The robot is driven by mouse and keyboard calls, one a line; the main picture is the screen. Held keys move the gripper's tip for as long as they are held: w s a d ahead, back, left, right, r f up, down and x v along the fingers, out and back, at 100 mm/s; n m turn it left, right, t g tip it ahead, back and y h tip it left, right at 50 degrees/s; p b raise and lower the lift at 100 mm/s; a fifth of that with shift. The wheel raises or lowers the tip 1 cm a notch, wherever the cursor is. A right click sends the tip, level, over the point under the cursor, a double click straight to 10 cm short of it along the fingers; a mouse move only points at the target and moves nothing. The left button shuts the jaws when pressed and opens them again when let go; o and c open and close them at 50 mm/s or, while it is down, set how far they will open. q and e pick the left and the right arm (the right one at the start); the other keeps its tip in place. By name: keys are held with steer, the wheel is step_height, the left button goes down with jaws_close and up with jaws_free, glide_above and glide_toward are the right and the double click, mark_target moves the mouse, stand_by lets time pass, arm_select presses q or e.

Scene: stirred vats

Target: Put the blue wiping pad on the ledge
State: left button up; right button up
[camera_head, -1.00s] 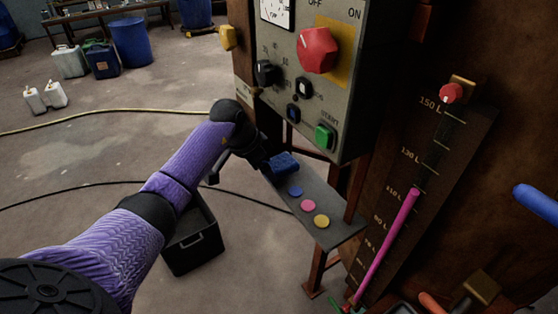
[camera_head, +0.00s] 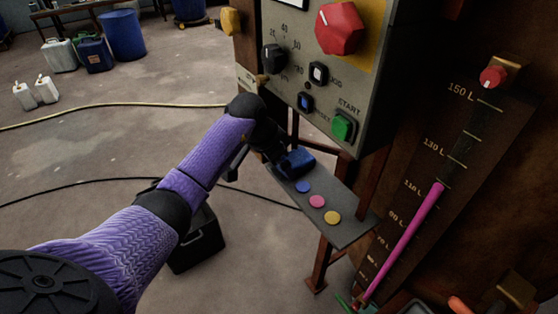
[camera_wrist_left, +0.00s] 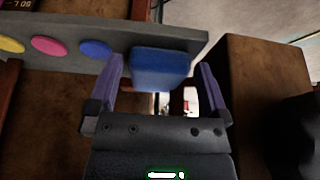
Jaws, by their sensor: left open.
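The blue wiping pad (camera_head: 297,162) is at the far left end of the grey ledge (camera_head: 346,232) under the control panel. In the left wrist view the pad (camera_wrist_left: 160,68) overlaps the near edge of the ledge (camera_wrist_left: 190,34) and lies between the two fingers. My left gripper (camera_wrist_left: 161,63) is open, with a finger on each side of the pad and a visible gap on the right. In the head view my left gripper (camera_head: 282,158) is at the pad, its fingers mostly hidden. Whether the pad rests fully on the ledge cannot be told. My right gripper is not in view.
Blue (camera_head: 302,187), pink (camera_head: 317,202) and yellow (camera_head: 333,218) discs lie along the ledge. The control panel (camera_head: 320,75) with its knobs and green button (camera_head: 343,126) hangs close above. A dark bin (camera_head: 198,240) stands on the floor below my arm.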

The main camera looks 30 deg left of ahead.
arm_select(q)
steer(key=p+v, duration=0.3)
steer(key=v, duration=0.4)
steer(key=shift+s+r+p, duration=0.15)
steer(key=shift+r+p, duration=0.2)
steer(key=shift+p, duration=0.05)
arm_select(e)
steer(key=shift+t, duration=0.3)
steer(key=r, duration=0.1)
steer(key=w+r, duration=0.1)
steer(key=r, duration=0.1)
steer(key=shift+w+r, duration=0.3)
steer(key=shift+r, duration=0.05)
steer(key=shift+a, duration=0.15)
